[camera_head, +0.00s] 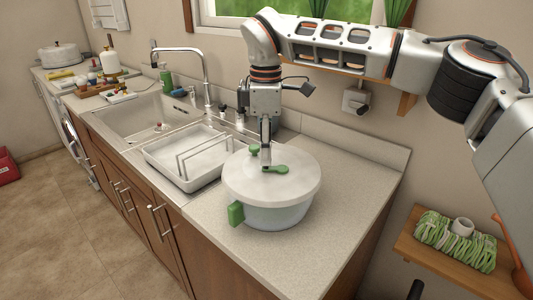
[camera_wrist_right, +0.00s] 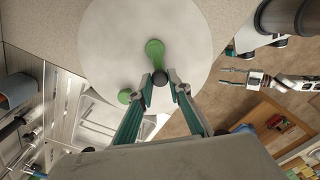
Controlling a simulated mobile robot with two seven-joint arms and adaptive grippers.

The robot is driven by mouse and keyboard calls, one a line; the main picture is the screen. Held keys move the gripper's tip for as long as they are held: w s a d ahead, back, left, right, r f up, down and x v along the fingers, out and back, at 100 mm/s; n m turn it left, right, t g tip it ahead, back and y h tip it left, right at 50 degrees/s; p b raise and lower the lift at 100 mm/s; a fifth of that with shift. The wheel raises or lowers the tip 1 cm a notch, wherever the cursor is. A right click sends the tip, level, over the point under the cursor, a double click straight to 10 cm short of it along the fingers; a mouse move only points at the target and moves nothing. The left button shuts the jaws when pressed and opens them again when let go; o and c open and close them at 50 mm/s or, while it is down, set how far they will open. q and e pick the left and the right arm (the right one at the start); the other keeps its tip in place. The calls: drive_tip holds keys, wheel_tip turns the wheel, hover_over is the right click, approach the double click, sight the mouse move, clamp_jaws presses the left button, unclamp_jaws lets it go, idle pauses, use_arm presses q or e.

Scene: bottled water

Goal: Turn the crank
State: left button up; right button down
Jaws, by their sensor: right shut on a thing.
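A salad spinner (camera_head: 262,215) with a white lid (camera_head: 245,178) and a green side handle (camera_head: 236,213) stands on the counter. Its green crank (camera_head: 278,170) lies on top of the lid and also shows in the wrist view (camera_wrist_right: 155,50). My right gripper (camera_head: 266,164) reaches down from above. In the wrist view, its fingers (camera_wrist_right: 160,79) are shut on the dark knob (camera_wrist_right: 160,78) at one end of the crank. A smaller green piece (camera_wrist_right: 124,96) sits on the lid beside it. My left gripper (camera_wrist_right: 224,77) shows small at the right, empty, fingers apart.
A white dish tray with a wire rack (camera_head: 185,160) stands left of the spinner, beside the sink (camera_head: 135,118) and faucet (camera_head: 185,52). The counter front (camera_head: 210,245) is clear. A low shelf with a green-and-white bundle (camera_head: 455,240) is at right.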

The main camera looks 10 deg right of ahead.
drive_tip(key=m, duration=0.2)
drive_tip(key=w+m, duration=0.1)
drive_tip(key=m, duration=0.2)
drive_tip(key=shift+w+d+m, duration=0.3)
drive_tip(key=shift+w+d, duration=0.1)
drive_tip(key=shift+w+d+m+b, duration=0.1)
drive_tip(key=shift+w+d+m, duration=0.1)
drive_tip(key=shift+m, duration=0.55)
drive_tip(key=shift+w+d+m+b, duration=0.15)
drive_tip(key=shift+d+m, duration=0.05)
drive_tip(key=shift+m, duration=0.5)
drive_tip(key=shift+w+d+m+b, duration=0.1)
drive_tip(key=shift+w+d+m, duration=0.1)
drive_tip(key=shift+m, duration=0.55)
drive_tip(key=c, duration=1.9)
unclamp_jaws()
wheel_tip(320, 180, up, 12)
